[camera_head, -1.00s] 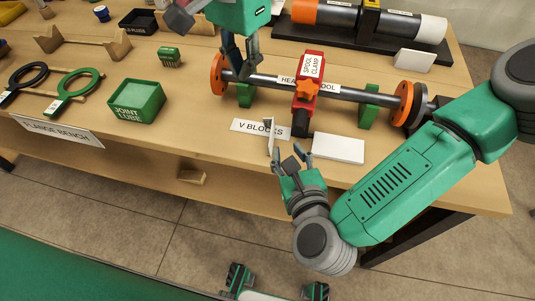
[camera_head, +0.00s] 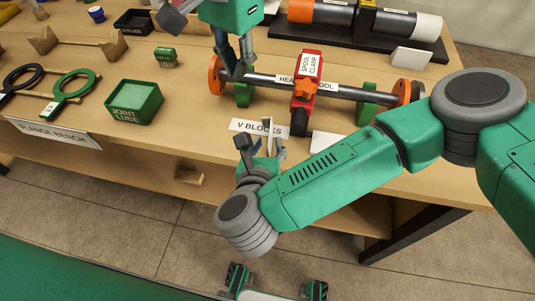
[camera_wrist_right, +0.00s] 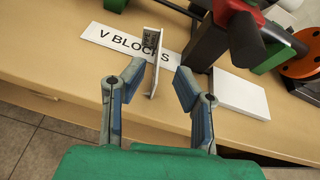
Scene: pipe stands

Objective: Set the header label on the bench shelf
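A thin white card (camera_wrist_right: 156,62) with dark print, probably the header label, stands upright, seen nearly edge-on in the right wrist view. It stands in front of the V BLOCKS sign (camera_wrist_right: 122,40). My right gripper (camera_head: 258,150) is open at the bench's front edge. In the right wrist view its fingers (camera_wrist_right: 158,82) stand on either side of the card, with gaps visible. The header spool (camera_head: 350,92) lies across green V blocks with a red spool clamp (camera_head: 306,75) around its middle. My left gripper (camera_head: 233,72) is closed around the spool near its left orange flange.
A blank white block (camera_wrist_right: 240,93) lies right of the V BLOCKS sign. A green joint lube tray (camera_head: 134,103) and ring gauges (camera_head: 68,88) stand to the left. A lower shelf (camera_head: 215,192) runs under the bench top. A pipe stand (camera_head: 360,40) is behind.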

